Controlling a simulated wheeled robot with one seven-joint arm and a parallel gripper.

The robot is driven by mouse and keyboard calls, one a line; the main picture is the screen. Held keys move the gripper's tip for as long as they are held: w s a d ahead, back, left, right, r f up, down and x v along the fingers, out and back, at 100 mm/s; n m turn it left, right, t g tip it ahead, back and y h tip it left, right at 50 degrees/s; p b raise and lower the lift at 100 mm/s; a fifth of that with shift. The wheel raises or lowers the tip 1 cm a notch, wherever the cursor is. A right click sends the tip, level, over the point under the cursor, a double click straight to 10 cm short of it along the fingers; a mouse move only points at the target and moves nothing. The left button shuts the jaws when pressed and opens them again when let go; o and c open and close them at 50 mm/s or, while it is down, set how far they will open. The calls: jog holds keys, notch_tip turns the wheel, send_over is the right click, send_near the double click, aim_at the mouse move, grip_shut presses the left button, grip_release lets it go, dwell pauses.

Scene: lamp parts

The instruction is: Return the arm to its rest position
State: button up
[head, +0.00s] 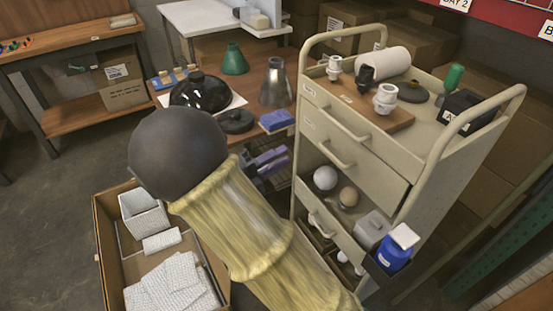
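A part of my arm, with a yellowish sleeve (245,225) and a dark round end (178,155), crosses the lower middle of the head view. Lamp parts stand around the arm. A glossy black dome (202,92), a green cone (234,60) and a grey metal cone (275,84) are on the work surface behind the arm. White fittings (386,98) and a white cylinder (383,62) are on top of the cart at right. The arm hides part of the floor and the cart's lower left side.
A beige drawer cart (445,135) with raised handles stands close at right. An open cardboard box (108,240) with white patterned pieces is at lower left, close to the arm. A wooden bench (75,42) is at far left. Bare floor (45,225) lies at left.

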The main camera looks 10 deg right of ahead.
jog(key=shift+s, duration=0.2)
jog(key=w+d+f+n+t+y, duration=0.1)
jog(key=w+f+n+t+y, duration=0.2)
jog(key=w+n+y, duration=0.35)
jog(key=w+f+n+t+y, duration=0.2)
jog(key=w+f+n+y, duration=0.1)
jog(key=n+y, duration=0.6)
jog(key=s+d+f+n+g+y, duration=0.2)
jog(key=s+n+g, duration=0.2)
jog(key=s+n, duration=0.5)
jog(key=s+d+f+n+g+y, duration=0.2)
jog(key=s+n+g, duration=0.3)
jog(key=s+n, duration=0.45)
notch_tip(320, 180, up, 23)
jog(key=s+m+p, duration=0.1)
jog(key=p, duration=2.2)
jog(key=shift+s+a+m, duration=0.15)
jog(key=shift+a+m, duration=0.15)
jog(key=shift+a, duration=0.05)
